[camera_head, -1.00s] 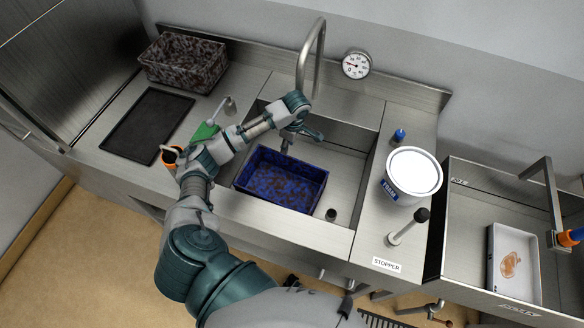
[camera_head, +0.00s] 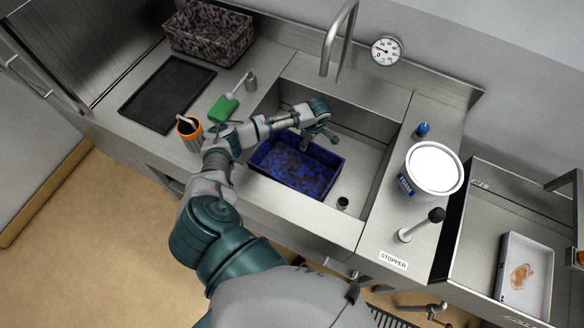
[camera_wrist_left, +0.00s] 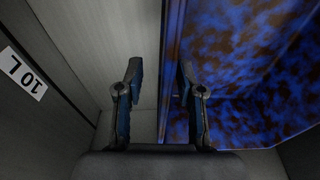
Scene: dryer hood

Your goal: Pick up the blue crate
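The blue crate (camera_head: 292,181), mottled with brown stains, sits in the left part of the steel sink (camera_head: 371,165). My left gripper (camera_head: 318,142) is at the crate's back rim in the head view, with the forearm crossing over the crate's back left corner. In the left wrist view the two fingers (camera_wrist_left: 162,95) are apart, and the crate's wall edge (camera_wrist_left: 176,50) runs between them. The left finger is over grey sink metal and the right finger is over the blue crate (camera_wrist_left: 255,60). I cannot tell whether either finger touches the wall. My right gripper is not in view.
The faucet (camera_head: 341,40) rises behind the sink. A white tub (camera_head: 433,170) and a black-knobbed stopper (camera_head: 421,224) stand on the right counter. A drain fitting (camera_head: 342,203) lies right of the crate.

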